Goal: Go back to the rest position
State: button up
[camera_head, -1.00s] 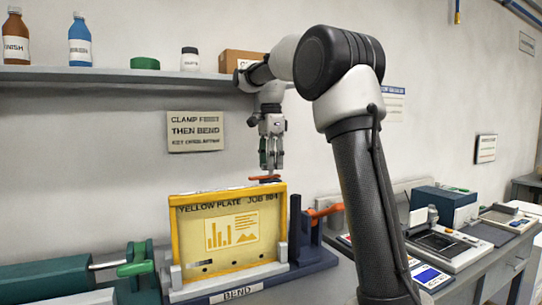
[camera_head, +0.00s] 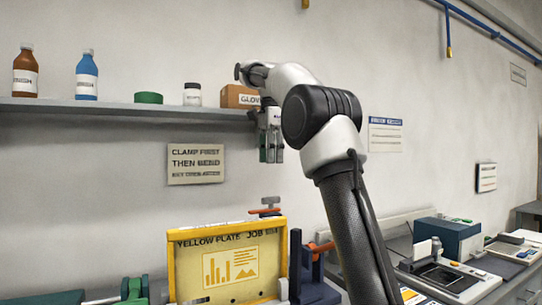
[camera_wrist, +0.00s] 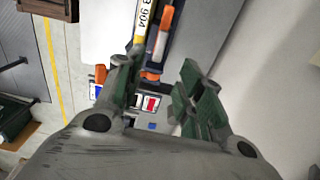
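My gripper (camera_head: 271,155) hangs fingers down in front of the wall, just below the shelf, with clear air under it. In the wrist view its two green-padded fingers (camera_wrist: 158,95) stand apart with nothing between them, so it is open and empty. Below it is a clamp with a red-orange handle (camera_head: 265,210), apart from the fingers. A yellow plate (camera_head: 190,275) marked "YELLOW PLATE JOB 904" stands upright in the bending station. Its lower edge is cut off by the picture.
The shelf (camera_head: 130,108) holds a brown bottle (camera_head: 25,75), a blue bottle (camera_head: 86,78), a green lid (camera_head: 149,98), a white jar (camera_head: 192,95) and a glove box (camera_head: 238,97) close to my arm. Bench devices (camera_head: 450,240) stand at right. The wall above the shelf is clear.

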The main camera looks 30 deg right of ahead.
jog(key=s+f+n+t, duration=0.2)
jog(key=s+f+n, duration=0.7)
jog(key=s+f, duration=0.3)
jog(key=s+f+n+t, duration=0.2)
jog(key=s+f+n, duration=0.7)
jog(key=s, duration=1)
notch_tip(320, 180, down, 4)
jog(key=shift+s+a+r, duration=0.1)
jog(key=shift+s+a, duration=0.1)
jog(key=shift+a, duration=0.2)
